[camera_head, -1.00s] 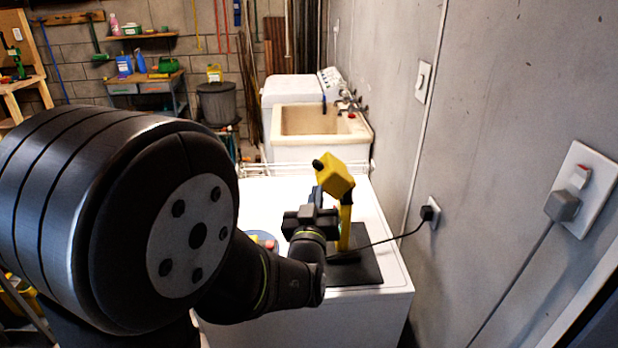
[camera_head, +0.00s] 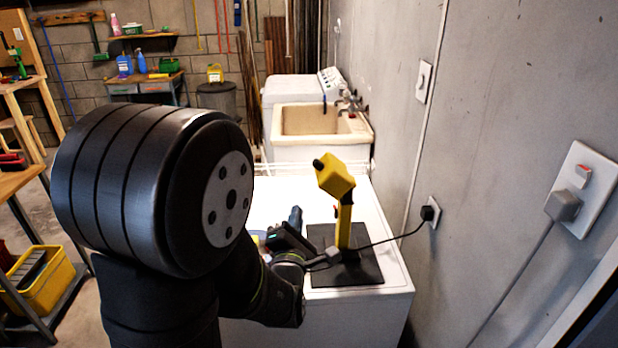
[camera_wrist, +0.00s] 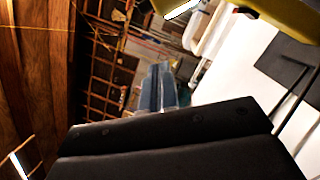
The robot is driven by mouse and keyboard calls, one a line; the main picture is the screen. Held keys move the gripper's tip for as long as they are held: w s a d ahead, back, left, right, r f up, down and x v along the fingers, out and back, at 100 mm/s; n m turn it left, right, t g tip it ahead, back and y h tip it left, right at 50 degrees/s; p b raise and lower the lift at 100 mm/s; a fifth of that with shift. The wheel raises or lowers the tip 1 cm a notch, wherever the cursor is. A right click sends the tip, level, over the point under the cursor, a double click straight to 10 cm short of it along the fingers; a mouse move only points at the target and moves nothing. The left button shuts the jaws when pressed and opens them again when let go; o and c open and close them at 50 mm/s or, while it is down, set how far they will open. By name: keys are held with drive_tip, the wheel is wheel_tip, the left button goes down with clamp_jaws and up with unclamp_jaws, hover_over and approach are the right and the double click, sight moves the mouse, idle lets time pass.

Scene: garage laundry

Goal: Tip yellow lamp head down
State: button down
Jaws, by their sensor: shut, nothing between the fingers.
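The yellow lamp stands upright on a dark square base on the white appliance top. Its boxy yellow head (camera_head: 336,175) sits at the top of the yellow stem (camera_head: 344,228), with a dark knob at its upper left. My gripper (camera_head: 295,215) is left of the stem and lower than the head, apart from the lamp. In the wrist view my shut, empty fingers (camera_wrist: 157,88) point into the room, and part of the yellow lamp head (camera_wrist: 285,14) crosses the top right, with a bright white patch near its left end.
The white appliance top (camera_head: 372,235) is mostly clear around the dark base (camera_head: 350,275). A cable runs from the lamp to a wall outlet (camera_head: 431,211). The grey wall (camera_head: 490,130) bounds the right side. A utility sink (camera_head: 312,122) stands behind.

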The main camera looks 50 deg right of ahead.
sight(313, 166)
drive_tip(key=w+d+r+n, duration=0.2)
drive_tip(key=w+d+r, duration=0.2)
drive_tip(key=d, duration=0.5)
drive_tip(key=shift+w+d+r+n, duration=0.15)
drive_tip(key=shift+r+n, duration=0.05)
drive_tip(key=shift+n, duration=0.2)
drive_tip(key=shift+s+d+r, duration=0.3)
drive_tip(key=shift+r, duration=0.35)
